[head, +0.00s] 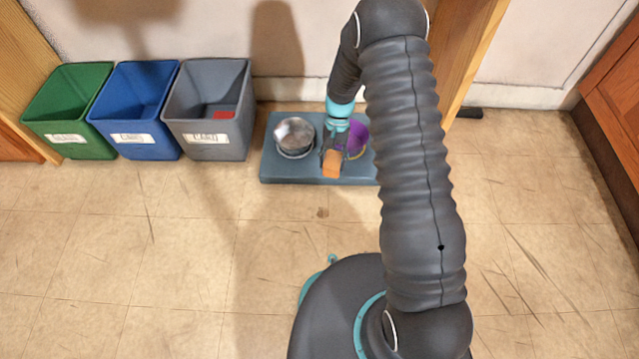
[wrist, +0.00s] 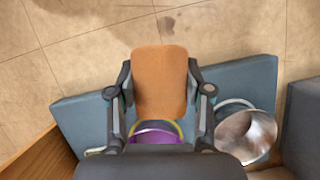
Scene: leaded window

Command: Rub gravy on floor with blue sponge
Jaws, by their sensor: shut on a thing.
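My gripper (head: 335,150) is shut on an orange sponge-like block (head: 331,164) and holds it over the blue-grey mat, in front of the bowls. In the wrist view the orange block (wrist: 160,78) sits between the two fingers of my gripper (wrist: 160,90). A small brown smear, likely the gravy (head: 322,212), lies on the floor in front of the mat. It also shows in the wrist view as a brown spot (wrist: 167,24), apart from the block. I see no blue sponge in either view.
The blue-grey mat (head: 275,165) carries a metal bowl (head: 295,137) and a purple bowl (head: 356,138). Green (head: 40,105), blue (head: 125,107) and grey (head: 180,110) bins stand left; a red thing (head: 222,115) lies in the grey one. Tiled floor in front is free.

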